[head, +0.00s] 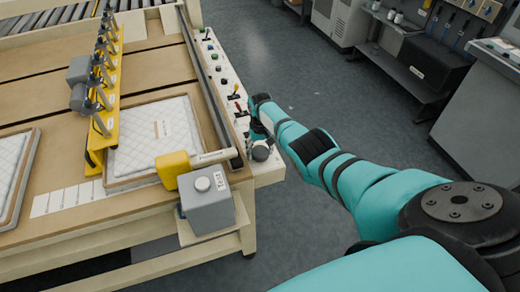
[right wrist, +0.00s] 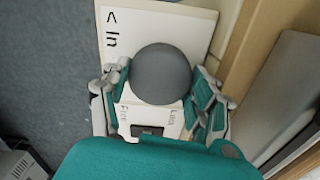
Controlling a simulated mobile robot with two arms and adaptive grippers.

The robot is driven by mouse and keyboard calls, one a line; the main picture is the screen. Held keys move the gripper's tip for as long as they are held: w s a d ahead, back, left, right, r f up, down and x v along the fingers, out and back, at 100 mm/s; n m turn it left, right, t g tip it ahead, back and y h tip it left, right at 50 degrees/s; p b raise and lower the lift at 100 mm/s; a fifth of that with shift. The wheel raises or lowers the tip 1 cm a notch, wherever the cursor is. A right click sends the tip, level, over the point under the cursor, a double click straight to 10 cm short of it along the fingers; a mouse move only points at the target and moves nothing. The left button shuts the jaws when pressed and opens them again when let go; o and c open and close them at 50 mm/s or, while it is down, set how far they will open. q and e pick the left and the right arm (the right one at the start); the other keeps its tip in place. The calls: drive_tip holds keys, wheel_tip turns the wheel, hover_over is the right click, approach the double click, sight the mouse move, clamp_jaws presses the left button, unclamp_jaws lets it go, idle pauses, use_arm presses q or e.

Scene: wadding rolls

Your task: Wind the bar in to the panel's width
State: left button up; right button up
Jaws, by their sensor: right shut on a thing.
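The yellow bar (head: 117,110) carries several grey upright heads and stands across the table at the left edge of a white quilted panel (head: 152,137). I cannot tell whether the bar touches the panel. A round dark grey knob (head: 262,150) sits at the near end of the cream control strip along the table's right side. My right gripper (head: 257,130) is at this knob. In the right wrist view the knob (right wrist: 162,73) lies between the two fingers, and the gripper (right wrist: 160,100) is shut on it. My left gripper is not in view.
A yellow block (head: 173,168) and a grey box (head: 208,208) stand at the table's near right corner. Several small controls (head: 223,82) line the strip. A second quilted panel (head: 10,165) lies at far left. The floor (head: 310,90) right of the table is clear.

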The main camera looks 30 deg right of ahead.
sight(260, 151)
drive_tip(key=m, duration=0.4)
drive_tip(key=shift+w+r+m, duration=0.1)
drive_tip(key=shift+r+m, duration=0.05)
drive_tip(key=shift+m, duration=0.15)
drive_tip(key=m, duration=0.5)
drive_tip(key=shift+p, duration=0.4)
drive_tip(key=shift+m, duration=0.3)
drive_tip(key=o, duration=1.2)
wheel_tip(260, 151, up, 12)
